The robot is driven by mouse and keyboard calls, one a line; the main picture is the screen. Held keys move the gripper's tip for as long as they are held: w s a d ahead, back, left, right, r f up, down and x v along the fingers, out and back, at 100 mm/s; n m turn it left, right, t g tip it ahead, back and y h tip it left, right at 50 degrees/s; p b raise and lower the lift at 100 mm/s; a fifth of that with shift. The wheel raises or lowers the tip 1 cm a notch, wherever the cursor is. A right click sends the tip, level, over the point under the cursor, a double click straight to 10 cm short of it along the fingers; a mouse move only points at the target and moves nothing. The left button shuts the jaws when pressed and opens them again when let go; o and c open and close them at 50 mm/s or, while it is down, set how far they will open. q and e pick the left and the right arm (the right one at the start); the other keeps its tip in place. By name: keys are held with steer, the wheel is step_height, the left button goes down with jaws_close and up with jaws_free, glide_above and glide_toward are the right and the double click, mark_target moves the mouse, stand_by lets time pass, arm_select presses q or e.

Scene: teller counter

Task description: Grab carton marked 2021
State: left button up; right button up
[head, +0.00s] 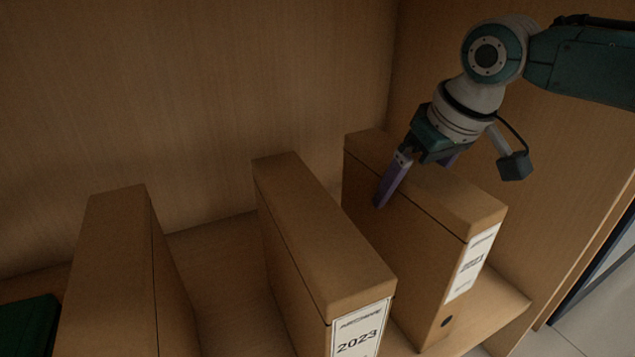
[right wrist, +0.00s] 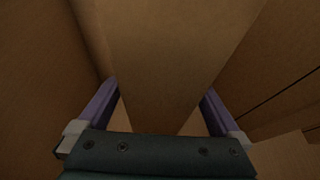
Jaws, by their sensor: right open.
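The carton marked 2021 (head: 430,190) is a brown upright box file at the right of the shelf in the head view. Its white label faces the front and is seen at a steep angle. My right gripper (head: 413,182) is over the rear part of this carton, with its purple fingers apart. One finger reaches down along the carton's left side; the other is mostly hidden behind it. In the right wrist view the carton (right wrist: 165,60) lies between the two open fingers (right wrist: 160,105), with a gap visible on each side. My left gripper is not in view.
A carton marked 2023 (head: 325,240) stands left of it, with a gap between them. Another brown carton (head: 110,260) stands farther left. The wooden compartment's right wall (head: 560,150) is close on the right, and its back wall (head: 200,90) is behind.

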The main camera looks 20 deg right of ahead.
steer(key=shift+f, duration=0.25)
steer(key=shift+c, duration=0.4)
jaws_close()
stand_by(0.5)
steer(key=shift+r, duration=0.15)
